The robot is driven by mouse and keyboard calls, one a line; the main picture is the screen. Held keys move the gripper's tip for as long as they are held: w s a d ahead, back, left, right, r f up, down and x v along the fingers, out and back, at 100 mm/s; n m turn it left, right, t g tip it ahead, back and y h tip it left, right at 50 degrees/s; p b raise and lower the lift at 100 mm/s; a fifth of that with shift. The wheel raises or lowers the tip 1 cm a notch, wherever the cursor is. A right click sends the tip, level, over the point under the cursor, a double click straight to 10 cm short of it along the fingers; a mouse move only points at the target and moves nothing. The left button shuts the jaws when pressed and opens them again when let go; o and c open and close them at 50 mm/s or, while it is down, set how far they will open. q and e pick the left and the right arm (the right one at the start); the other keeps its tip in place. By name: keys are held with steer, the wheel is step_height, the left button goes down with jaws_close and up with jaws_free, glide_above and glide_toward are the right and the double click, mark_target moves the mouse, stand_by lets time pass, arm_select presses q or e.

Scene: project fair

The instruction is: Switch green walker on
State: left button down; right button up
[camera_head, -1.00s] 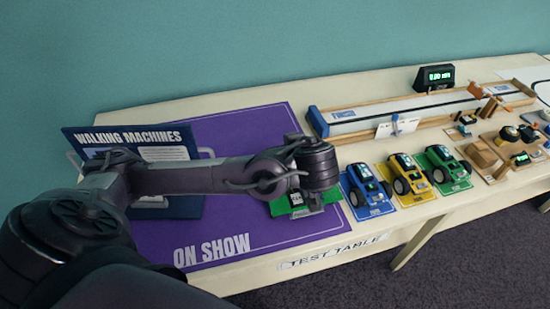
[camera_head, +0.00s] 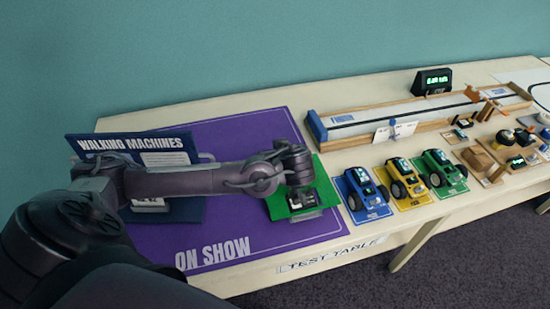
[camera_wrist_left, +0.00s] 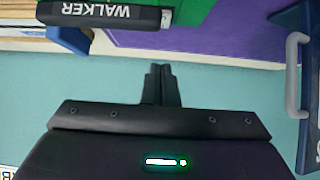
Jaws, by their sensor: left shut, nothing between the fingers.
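The green walker (camera_head: 301,201) is a small dark machine on a green base (camera_head: 328,190), at the right end of the purple mat in the head view. Part of it is behind my left arm. In the left wrist view, a black block lettered WALKER (camera_wrist_left: 105,13) shows upside down at the top, with a small pale part at its right end. My left gripper (camera_wrist_left: 161,72) is shut and empty, apart from that block in the picture. In the head view my left wrist hangs over the walker and hides the fingertips. I cannot tell the switch's state. My right gripper is out of view.
A blue WALKING MACHINES board (camera_head: 175,146) stands left on the purple mat (camera_head: 240,125). Blue (camera_head: 365,195), yellow (camera_head: 408,184) and green (camera_head: 442,172) wheeled cars stand right of the walker. Behind them are a long wooden track (camera_head: 350,118) and a black display (camera_head: 433,81).

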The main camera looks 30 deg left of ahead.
arm_select(q)
steer(key=shift+w+a+f, duration=0.15)
steer(key=shift+a+f, duration=0.05)
steer(key=shift+f, duration=0.9)
steer(key=shift+w+a+f, duration=0.15)
steer(key=shift+f, duration=0.95)
steer(key=shift+r+p, duration=0.2)
steer(key=shift+p, duration=1)
steer(key=shift+w+f+b, duration=0.1)
steer(key=shift+f+b, duration=0.15)
steer(key=shift+b, duration=0.05)
steer(key=shift+w+a+r+p, duration=0.25)
steer(key=shift+w+a+p, duration=0.1)
steer(key=shift+w+a, duration=0.2)
